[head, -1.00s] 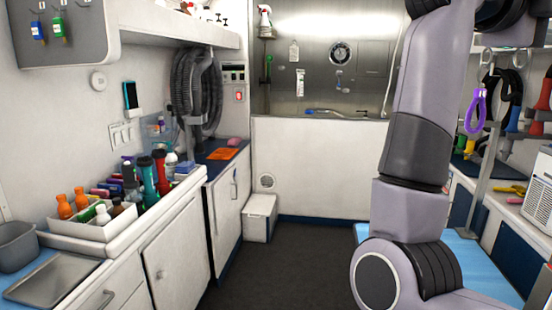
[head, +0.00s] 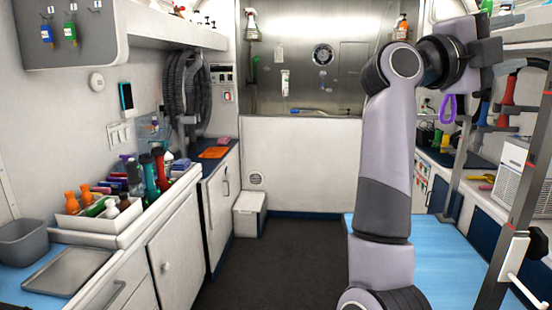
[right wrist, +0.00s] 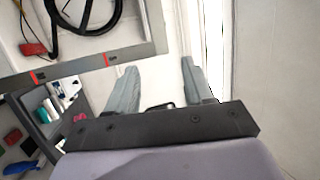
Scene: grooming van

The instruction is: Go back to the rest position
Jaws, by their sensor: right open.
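My right arm rises on the right side of the head view, bent at its elbow near the top. Its dark gripper body (head: 487,52) is at the upper right, close to the shelf and the grooming frame. In the right wrist view my right gripper (right wrist: 157,78) has its two grey fingers well apart. Nothing is between them, only the pale wall behind. My left gripper is in neither view.
A blue-topped table (head: 435,262) lies below my right arm. A metal post (head: 520,205) and a purple loop (head: 449,108) are close by on the right. A counter with a white bottle tray (head: 95,222) lines the left. The middle floor (head: 270,270) is clear.

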